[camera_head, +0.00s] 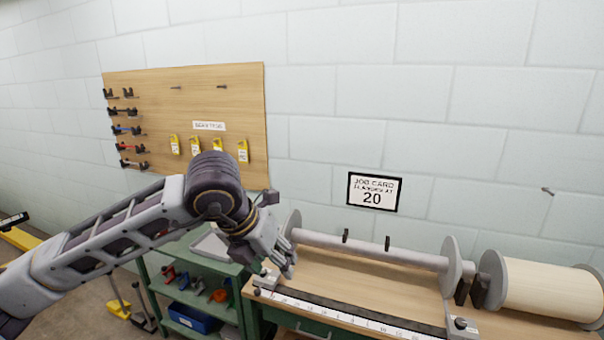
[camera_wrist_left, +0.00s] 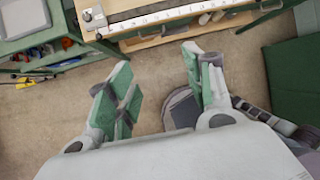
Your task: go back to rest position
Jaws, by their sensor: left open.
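My left arm comes in from the left in the head view. Its gripper (camera_head: 284,258) is in front of the left end of the workbench, near the left flange of the bare beam (camera_head: 370,249). In the left wrist view the two green-padded fingers of this gripper (camera_wrist_left: 158,88) are wide apart with nothing between them, over the floor. In that view the bench edge lies beyond the fingertips. My right gripper is in neither view.
The bench (camera_head: 330,278) carries a ruler (camera_head: 350,316) along its front and a wound spool (camera_head: 550,290) at right. A green shelf cart (camera_head: 190,290) stands to the left. A pegboard (camera_head: 220,95) and job card (camera_head: 373,192) are on the wall.

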